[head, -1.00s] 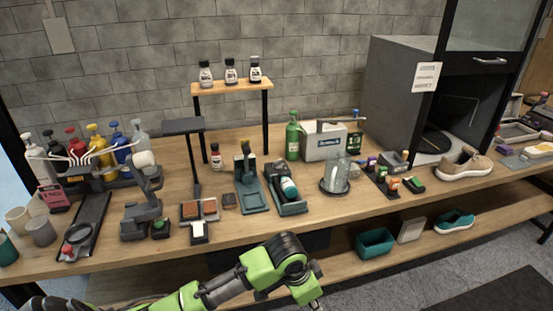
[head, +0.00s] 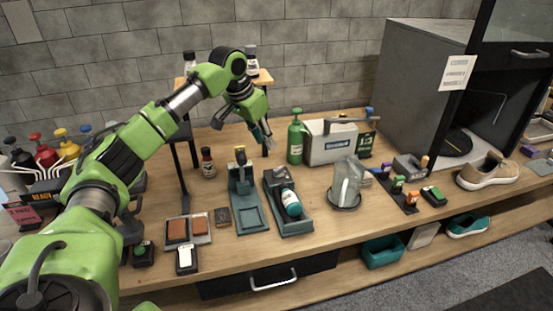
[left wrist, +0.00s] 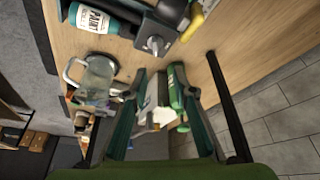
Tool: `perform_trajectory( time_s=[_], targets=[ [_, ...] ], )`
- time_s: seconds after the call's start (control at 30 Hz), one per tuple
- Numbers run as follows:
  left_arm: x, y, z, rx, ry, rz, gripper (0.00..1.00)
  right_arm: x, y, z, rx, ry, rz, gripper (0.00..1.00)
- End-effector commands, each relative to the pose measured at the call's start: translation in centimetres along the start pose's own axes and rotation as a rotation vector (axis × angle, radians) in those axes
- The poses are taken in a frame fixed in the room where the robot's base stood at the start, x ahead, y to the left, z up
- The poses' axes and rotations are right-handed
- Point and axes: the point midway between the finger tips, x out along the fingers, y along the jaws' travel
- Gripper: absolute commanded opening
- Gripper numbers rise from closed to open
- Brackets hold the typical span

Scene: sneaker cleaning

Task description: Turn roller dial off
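A teal tray-like unit (head: 292,222) holds a teal bottle labelled PAINT (head: 291,203). At its far end, the left wrist view shows a dark block with a silver knob (left wrist: 155,44), which looks like the dial; its setting cannot be read. My left gripper (head: 258,131) is in the air above the back part of the table, behind and above this unit. In the left wrist view its two fingers are spread apart (left wrist: 160,100) with nothing held between them. The knob lies beyond the fingertips, apart from them. My right gripper is not in view.
A green bottle (head: 296,139) and a white carrier box (head: 330,143) stand close to the right of my left gripper. A teal stand with a brush (head: 248,205) is left of the unit. A glass jug (head: 346,185) stands to its right. A shelf post is near the gripper.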

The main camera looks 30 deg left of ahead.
Motion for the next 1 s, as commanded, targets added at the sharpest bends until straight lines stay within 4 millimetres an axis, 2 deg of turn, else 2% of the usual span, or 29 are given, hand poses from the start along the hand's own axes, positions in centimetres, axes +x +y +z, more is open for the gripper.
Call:
perform_trajectory(
  time_s=[0.07,0.17,0.3,0.4,0.5,0.73,1.0],
  targets=[
    [0.7,0.1,0.0,0.001,-0.003,0.001,0.25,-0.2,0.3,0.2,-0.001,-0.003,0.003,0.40],
    [2.2,0.1,0.0,0.001,-0.004,0.001,0.25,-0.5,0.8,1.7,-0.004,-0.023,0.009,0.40],
    [5.2,0.1,0.1,0.002,-0.005,0.001,0.25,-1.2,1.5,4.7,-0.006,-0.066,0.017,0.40],
    [7.4,0.1,0.0,0.001,-0.004,0.001,0.25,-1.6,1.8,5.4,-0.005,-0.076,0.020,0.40],
    [9.5,0.2,0.0,0.002,-0.004,0.001,0.25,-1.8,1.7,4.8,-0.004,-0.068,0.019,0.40],
    [12.6,0.1,0.0,0.002,-0.002,0.000,0.25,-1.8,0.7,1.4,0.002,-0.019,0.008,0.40],
    [13.6,0.1,0.0,0.003,-0.001,-0.001,0.25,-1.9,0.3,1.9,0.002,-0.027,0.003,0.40]
  ],
)
